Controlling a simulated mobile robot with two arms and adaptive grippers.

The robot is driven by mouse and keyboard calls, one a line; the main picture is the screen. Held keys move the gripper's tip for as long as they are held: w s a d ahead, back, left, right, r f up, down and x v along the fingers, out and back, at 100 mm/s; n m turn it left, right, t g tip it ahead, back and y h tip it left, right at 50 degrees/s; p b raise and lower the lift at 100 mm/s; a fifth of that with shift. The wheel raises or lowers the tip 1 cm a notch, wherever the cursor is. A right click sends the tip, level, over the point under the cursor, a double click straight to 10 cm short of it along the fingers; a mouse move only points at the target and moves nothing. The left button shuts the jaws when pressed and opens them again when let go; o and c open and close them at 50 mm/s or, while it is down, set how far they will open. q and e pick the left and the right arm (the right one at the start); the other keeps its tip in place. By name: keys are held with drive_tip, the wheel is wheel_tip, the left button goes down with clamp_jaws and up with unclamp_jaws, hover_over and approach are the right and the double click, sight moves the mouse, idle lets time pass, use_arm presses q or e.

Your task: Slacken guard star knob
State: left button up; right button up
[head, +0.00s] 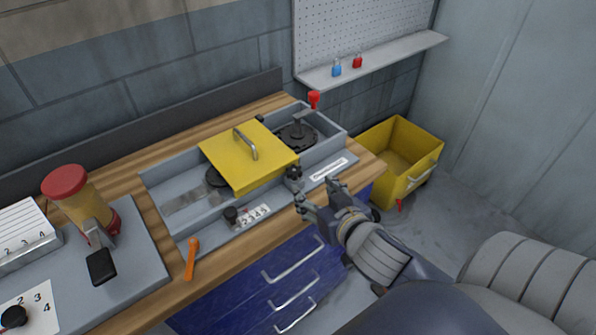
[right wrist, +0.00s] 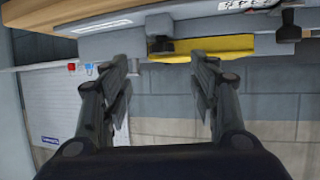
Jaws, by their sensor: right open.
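The guard is a yellow cover (head: 240,155) with a grey handle, lying over the grey runout tray (head: 165,205). A dark star knob (head: 294,172) sits at the guard's front right corner, on the tray's front side. In the right wrist view a dark knob (right wrist: 160,45) shows beside the yellow guard (right wrist: 222,47). My right gripper (head: 315,194) is open and empty, just in front of and to the right of the star knob, apart from it. In the right wrist view the fingers (right wrist: 162,63) stand either side of the knob's line. My left gripper is not in view.
Another black knob (head: 231,214) and an orange lever (head: 191,258) are along the tray's front. A red-topped knob (head: 314,99) stands at the back. A yellow bin (head: 423,172) is on the floor at right. Blue drawers (head: 250,285) are below the bench.

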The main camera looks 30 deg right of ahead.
sight(295, 172)
drive_tip(key=x, duration=1)
drive_tip(key=shift+w+r+p, duration=0.25)
drive_tip(key=shift+w+p, duration=0.15)
drive_tip(key=shift+w, duration=0.15)
drive_tip(key=c, duration=1.1)
